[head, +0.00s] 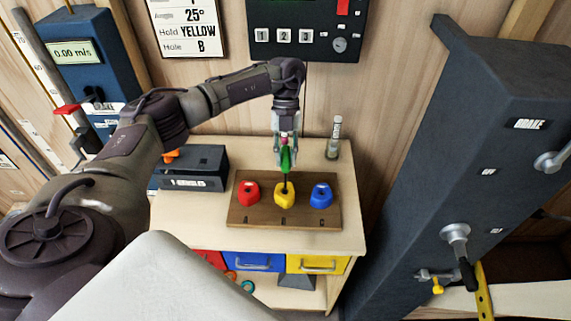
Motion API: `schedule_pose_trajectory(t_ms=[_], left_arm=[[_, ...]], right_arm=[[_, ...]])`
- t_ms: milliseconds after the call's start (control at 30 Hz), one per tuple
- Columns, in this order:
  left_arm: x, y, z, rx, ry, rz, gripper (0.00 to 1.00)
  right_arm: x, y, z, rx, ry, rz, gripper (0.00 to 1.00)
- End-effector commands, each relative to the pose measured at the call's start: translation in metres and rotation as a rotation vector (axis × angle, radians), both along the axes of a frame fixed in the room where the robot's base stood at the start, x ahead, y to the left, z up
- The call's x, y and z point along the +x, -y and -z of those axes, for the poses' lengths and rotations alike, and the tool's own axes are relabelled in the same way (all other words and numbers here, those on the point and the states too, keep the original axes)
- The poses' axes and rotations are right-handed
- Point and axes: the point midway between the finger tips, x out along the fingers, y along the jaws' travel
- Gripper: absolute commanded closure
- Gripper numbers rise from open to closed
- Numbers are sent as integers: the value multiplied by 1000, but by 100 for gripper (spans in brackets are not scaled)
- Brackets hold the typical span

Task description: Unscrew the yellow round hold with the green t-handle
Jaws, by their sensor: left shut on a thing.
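The yellow round hold (285,196) sits in the middle of a brown wooden board (317,214), above a letter that is hard to read. The green t-handle (287,159) stands upright over it, its dark shaft reaching down to the middle of the hold. My left gripper (286,148) points straight down and is shut on the green handle. How deep the tool tip sits in the hold is too small to tell. My right gripper is not in view.
A red hold (248,193) and a blue hold (321,195) flank the yellow one. A dark box (190,167) stands left on the cabinet top (190,223), a small cylinder (334,139) at the back right. A large dark panel (455,150) rises at right.

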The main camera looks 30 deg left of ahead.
Motion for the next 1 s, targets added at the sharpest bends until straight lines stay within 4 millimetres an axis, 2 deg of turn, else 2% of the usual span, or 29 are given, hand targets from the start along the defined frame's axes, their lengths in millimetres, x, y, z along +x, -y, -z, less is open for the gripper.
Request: schedule_pose_trajectory(t_ms=[33,267,500,700,967,1000], left_arm=[[1,1,3,1,3,61,100],[0,0,2,-1,4,233,100],[-1,1,3,0,3,713,100],[-2,-1,0,-4,4,1044,100],[-3,-1,-1,-7,3,1100,100],[-3,-1,-1,-7,3,1099,79]], right_arm=[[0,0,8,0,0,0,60],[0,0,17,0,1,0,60],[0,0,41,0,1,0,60],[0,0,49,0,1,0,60],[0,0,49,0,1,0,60],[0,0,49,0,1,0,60]])
